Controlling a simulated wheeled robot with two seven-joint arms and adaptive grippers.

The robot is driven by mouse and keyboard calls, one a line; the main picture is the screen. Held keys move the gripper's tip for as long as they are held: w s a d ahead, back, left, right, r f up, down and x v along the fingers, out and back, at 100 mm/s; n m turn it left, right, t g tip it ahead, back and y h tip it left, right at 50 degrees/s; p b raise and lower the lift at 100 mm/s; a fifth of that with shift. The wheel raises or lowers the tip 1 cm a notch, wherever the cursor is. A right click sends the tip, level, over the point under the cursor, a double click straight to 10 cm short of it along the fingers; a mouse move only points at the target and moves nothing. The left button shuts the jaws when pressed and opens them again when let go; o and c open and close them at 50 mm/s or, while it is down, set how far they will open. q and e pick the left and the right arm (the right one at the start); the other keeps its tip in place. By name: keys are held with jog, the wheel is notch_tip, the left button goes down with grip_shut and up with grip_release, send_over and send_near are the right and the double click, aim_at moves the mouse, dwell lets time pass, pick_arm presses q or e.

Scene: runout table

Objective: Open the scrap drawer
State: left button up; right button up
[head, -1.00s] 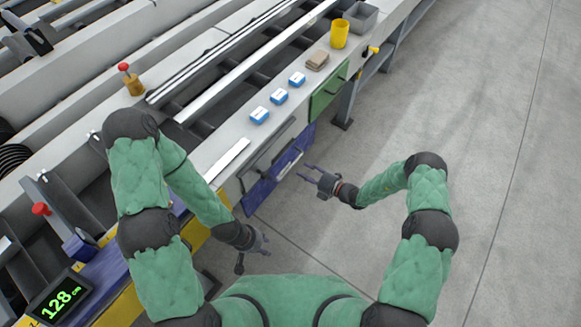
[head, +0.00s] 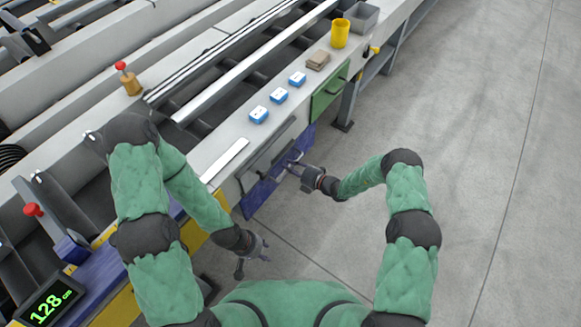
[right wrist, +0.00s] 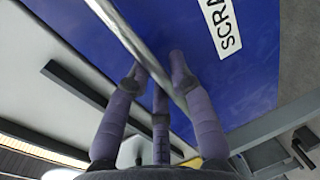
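The scrap drawer (head: 262,194) is a blue front low on the side of the table; in the right wrist view its blue face (right wrist: 258,80) carries a white label, partly cut off, reading "SCRA". A metal bar handle (right wrist: 122,36) crosses that view diagonally. The drawer looks shut. My right gripper (head: 295,165) is at the drawer front. In the right wrist view its fingers (right wrist: 157,72) are apart, with the bar passing between them; contact cannot be made out. My left gripper (head: 264,250) is open and empty, low beside the table, away from the drawer.
A green panel (head: 328,94) is farther along the table side. Blue boxes (head: 259,115), a brown stack (head: 317,60), a yellow cup (head: 340,33) and a grey bin (head: 361,17) stand on the tabletop edge. The floor (head: 480,130) to the right is clear.

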grip_shut()
jog(key=f+p+v, duration=0.1)
jog(key=f+v, duration=0.2)
jog(key=v, duration=1.1)
jog(key=d+f+p+v, duration=0.1)
jog(key=f+v, duration=0.2)
jog(key=v, duration=1.2)
jog(key=shift+s+d+p, duration=0.25)
jog(key=shift+s+p, duration=0.1)
jog(key=shift+s, duration=0.2)
jog(key=o, duration=0.7)
grip_release()
jog(key=shift+o, duration=0.2)
